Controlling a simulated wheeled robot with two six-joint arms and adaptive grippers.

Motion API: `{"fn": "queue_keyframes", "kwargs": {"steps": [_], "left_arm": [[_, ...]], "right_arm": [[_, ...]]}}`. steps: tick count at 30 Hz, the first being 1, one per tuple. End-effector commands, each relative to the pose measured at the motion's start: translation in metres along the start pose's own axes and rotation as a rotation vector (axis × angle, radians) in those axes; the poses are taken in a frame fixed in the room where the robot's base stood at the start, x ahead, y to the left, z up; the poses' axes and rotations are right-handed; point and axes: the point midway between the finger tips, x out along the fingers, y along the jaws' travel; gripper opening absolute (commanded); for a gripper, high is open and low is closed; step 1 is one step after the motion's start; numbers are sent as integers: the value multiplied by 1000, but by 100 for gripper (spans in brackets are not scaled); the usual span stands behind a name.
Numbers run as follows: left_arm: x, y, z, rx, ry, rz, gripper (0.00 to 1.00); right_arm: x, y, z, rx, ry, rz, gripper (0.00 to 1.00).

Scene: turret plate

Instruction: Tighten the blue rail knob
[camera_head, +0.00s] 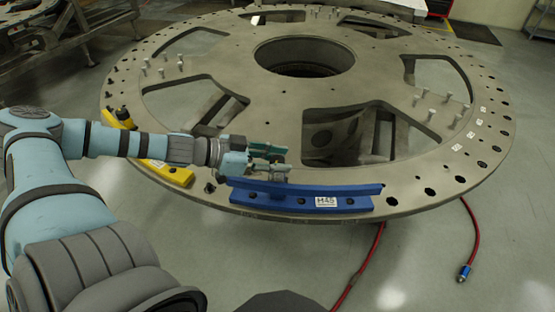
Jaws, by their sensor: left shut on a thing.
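The blue rail (345,190) lies along the near rim of the turret plate (430,170) and carries a white label reading M45. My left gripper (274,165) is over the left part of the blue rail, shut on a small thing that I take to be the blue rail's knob. The fingers hide most of the knob, so its seating cannot be told. My right gripper does not show.
The plate has large cutouts and several upright pins. A red hose (362,265) with a blue-tipped end (464,272) lies on the floor.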

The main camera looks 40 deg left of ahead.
Motion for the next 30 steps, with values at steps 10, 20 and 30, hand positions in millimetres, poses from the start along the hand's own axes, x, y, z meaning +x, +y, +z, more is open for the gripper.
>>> {"fn": "queue_keyframes", "kwargs": {"steps": [10,20,30], "left_arm": [[6,-2,11,115,-2,254,2],[0,1,2,160,-2,392,2],[0,1,0,159,-1,390,51]], "right_arm": [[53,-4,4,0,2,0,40],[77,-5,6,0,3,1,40],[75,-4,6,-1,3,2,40]]}}
